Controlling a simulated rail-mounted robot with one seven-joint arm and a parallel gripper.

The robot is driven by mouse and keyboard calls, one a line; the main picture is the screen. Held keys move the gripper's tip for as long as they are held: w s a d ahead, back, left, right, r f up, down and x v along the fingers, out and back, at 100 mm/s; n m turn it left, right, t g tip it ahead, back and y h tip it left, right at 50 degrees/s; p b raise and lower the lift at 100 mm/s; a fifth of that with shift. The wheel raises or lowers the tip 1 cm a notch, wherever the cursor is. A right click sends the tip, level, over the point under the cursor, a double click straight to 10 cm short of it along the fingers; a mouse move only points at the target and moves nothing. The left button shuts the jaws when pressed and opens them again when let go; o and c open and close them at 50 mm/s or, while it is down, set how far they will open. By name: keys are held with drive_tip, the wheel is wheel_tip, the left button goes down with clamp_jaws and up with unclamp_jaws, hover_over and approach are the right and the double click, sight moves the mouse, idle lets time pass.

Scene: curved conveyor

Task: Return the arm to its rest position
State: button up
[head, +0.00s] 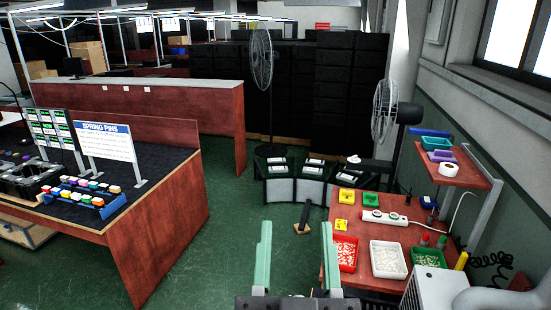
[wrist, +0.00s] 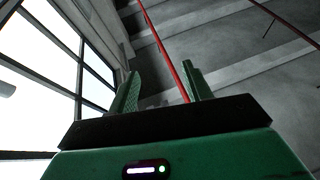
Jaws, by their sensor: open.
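My gripper (head: 298,255) shows at the bottom middle of the head view, its two green fingers pointing up and well apart. Nothing is between them. In the wrist view my gripper (wrist: 159,88) is also open and empty. That view looks up at the ceiling and a window. The curved conveyor (head: 310,186) stands beyond the gripper in the head view, with several white items on its dark top.
A red-brown workbench (head: 385,231) at the right holds red, white and green trays of small parts and a power strip (head: 384,217). A fan (head: 390,112) stands behind it. A large table (head: 160,215) is at the left. Green floor (head: 235,240) lies clear between.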

drive_tip(key=s+a+r+t+p, duration=0.25)
drive_tip(key=s+r+p, duration=0.35)
drive_tip(key=r, duration=0.8)
wheel_tip(320, 180, up, 16)
drive_tip(key=y+p, duration=0.1)
drive_tip(key=p, duration=1.4)
drive_tip(key=shift+s+f, duration=0.15)
drive_tip(key=shift+s, duration=0.2)
wheel_tip(320, 180, down, 43)
drive_tip(key=b, duration=4.2)
drive_tip(key=shift+d+h+b, duration=0.3)
